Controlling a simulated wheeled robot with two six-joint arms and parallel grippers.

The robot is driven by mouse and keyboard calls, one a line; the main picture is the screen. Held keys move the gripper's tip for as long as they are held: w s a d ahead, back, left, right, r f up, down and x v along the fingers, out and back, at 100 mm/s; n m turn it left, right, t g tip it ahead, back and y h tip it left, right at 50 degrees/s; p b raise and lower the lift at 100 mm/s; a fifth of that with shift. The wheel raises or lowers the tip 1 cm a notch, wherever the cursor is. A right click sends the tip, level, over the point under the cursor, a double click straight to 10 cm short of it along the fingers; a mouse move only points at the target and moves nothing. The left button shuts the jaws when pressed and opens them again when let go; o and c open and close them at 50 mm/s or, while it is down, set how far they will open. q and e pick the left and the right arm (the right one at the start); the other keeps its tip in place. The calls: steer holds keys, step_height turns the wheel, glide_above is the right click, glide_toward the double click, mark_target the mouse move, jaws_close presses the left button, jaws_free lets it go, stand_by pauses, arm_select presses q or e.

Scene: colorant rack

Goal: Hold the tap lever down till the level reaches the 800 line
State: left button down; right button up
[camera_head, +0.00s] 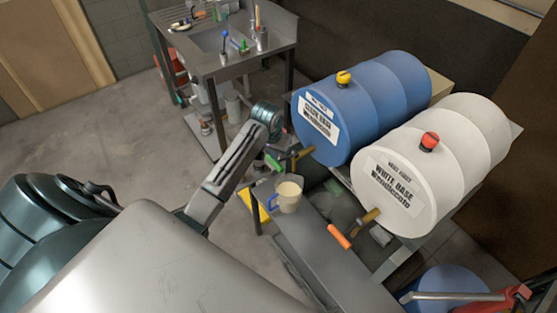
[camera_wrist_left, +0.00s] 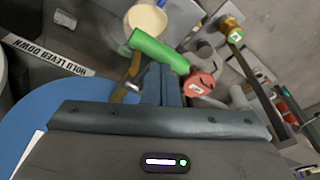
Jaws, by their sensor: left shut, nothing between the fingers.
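The measuring jug (camera_head: 287,197) with a blue handle stands on the bench below the blue drum (camera_head: 370,98). Cream colour shows in its mouth; its scale lines cannot be read. The blue drum's brass tap (camera_head: 303,154) has a green lever (camera_head: 272,162), which also shows in the left wrist view (camera_wrist_left: 160,50). My left gripper (camera_wrist_left: 165,88) is shut and empty, its fingertips close at the green lever; contact cannot be told. The jug's round mouth (camera_wrist_left: 147,18) lies beyond the lever there. My right gripper is in neither view.
A white drum (camera_head: 450,150) lies beside the blue one, its tap with an orange lever (camera_head: 339,237) over the bench. A sink table (camera_head: 225,65) stands behind. A blue barrel (camera_head: 450,285) is at lower right. Open floor lies to the left.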

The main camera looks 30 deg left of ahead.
mark_target(274, 162)
arm_select(q)
steer(key=shift+f, duration=0.15)
steer(key=shift+f, duration=1.25)
steer(key=shift+f+b, duration=0.1)
steer(key=shift+b, duration=0.2)
steer(key=shift+r+p, duration=0.75)
steer(key=shift+r, duration=1.05)
steer(key=shift+r, duration=2.5)
